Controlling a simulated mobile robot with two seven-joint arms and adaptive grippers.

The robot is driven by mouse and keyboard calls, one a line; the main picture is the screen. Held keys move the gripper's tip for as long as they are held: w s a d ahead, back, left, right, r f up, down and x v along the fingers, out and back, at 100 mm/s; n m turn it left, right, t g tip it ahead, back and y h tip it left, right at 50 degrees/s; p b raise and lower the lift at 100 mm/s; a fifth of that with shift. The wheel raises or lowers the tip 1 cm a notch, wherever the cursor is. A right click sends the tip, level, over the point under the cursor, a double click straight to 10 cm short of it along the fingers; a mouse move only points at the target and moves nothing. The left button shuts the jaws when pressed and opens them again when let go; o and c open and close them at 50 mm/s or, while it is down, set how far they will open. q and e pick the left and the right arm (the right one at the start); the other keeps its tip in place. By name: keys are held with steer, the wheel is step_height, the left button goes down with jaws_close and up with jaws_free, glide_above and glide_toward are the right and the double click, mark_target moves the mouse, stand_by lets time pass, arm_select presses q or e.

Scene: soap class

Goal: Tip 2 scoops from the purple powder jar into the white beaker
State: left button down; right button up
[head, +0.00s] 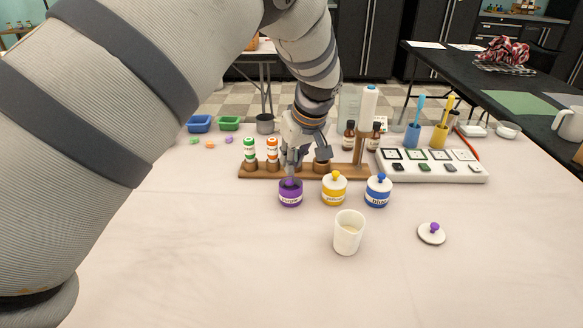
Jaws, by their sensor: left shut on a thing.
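The purple powder jar (290,198) stands open on the table, left of the yellow and blue jars. Its lid (431,235), white with a purple knob, lies on the table at the right. The white beaker (347,236) stands upright in front of the jars, with something pale inside. My left gripper (291,160) is directly above the purple jar, pointing down, shut on what seems to be a scoop. The scoop is mostly hidden; its lower end seems to be at the jar's mouth, where purple shows. My right gripper is not in view.
The yellow jar (334,189) and blue jar (378,191) stand lidded close by. A wooden rack (345,172) with bottles is behind. A white tray (432,167) holds dark blocks at the right. The front of the table is clear.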

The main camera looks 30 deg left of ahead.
arm_select(q)
step_height(320, 180, up, 6)
steer(key=shift+f+p, duration=0.1)
steer(key=shift+p, duration=0.4)
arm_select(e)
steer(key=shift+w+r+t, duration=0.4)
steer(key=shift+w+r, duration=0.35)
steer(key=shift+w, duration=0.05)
arm_select(q)
steer(key=shift+d+f, duration=0.1)
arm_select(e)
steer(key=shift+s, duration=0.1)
